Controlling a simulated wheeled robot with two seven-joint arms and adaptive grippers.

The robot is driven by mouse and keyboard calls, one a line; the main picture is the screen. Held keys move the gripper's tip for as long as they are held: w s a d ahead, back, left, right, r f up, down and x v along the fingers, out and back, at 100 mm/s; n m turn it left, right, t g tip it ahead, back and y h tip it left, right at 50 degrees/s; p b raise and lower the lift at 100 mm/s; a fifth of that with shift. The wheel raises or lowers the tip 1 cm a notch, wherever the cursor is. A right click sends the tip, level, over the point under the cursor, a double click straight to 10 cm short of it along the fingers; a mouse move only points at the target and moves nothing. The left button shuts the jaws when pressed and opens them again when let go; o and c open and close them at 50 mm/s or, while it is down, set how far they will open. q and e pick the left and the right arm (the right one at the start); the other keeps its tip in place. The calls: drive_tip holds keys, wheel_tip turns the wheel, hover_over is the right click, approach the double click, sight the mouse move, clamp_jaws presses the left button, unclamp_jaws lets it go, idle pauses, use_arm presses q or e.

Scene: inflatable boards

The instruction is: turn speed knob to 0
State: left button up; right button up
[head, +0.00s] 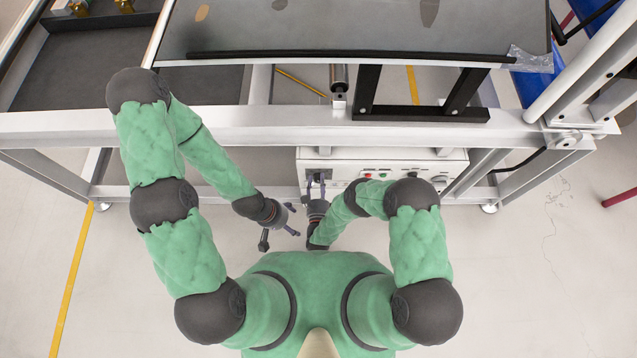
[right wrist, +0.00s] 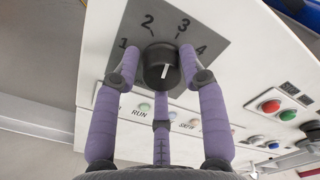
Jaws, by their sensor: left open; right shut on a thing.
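The speed knob (right wrist: 161,66) is a round black dial with a white mark, on a grey plate (right wrist: 205,22) showing 1, 2, 3 and 4. The mark runs nearly upright in the right wrist view, roughly toward the gap between 2 and 3; a 0 is not visible. My right gripper (right wrist: 161,82) has its purple fingers around the knob, shut on it. In the head view my right gripper (head: 316,180) is at the left part of the control box's front. My left gripper (head: 283,223) is open and empty, lower left of the right one.
The white control box (head: 400,158) sits under the table frame (head: 230,122). Red (right wrist: 271,106) and green (right wrist: 288,115) buttons and small lamps (right wrist: 144,107) are on its panel. The floor left of my left arm is clear.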

drive_tip(key=n, duration=0.2)
drive_tip(key=n+b, duration=0.1)
drive_tip(key=w+n, duration=0.1)
drive_tip(key=n, duration=0.1)
drive_tip(key=shift+a+r+n, duration=0.1)
drive_tip(key=shift+r+n, duration=0.2)
drive_tip(key=n+b, duration=0.2)
drive_tip(key=n, duration=0.4)
drive_tip(key=shift+f, duration=0.1)
drive_tip(key=n, duration=0.2)
drive_tip(key=n+b, duration=0.1)
drive_tip(key=n, duration=0.3)
drive_tip(key=shift+s+f+n+b, duration=0.25)
drive_tip(key=shift+n+b, duration=0.05)
drive_tip(key=shift+n, duration=0.1)
drive_tip(key=n, duration=0.2)
drive_tip(key=n+b, duration=0.1)
drive_tip(key=n, duration=0.2)
drive_tip(key=shift+s+f+n, duration=0.2)
drive_tip(key=shift+n, duration=0.1)
drive_tip(key=shift+s+f, duration=0.1)
drive_tip(key=shift+s, duration=0.05)
drive_tip(key=o, duration=1.1)
drive_tip(key=shift+d, duration=0.2)
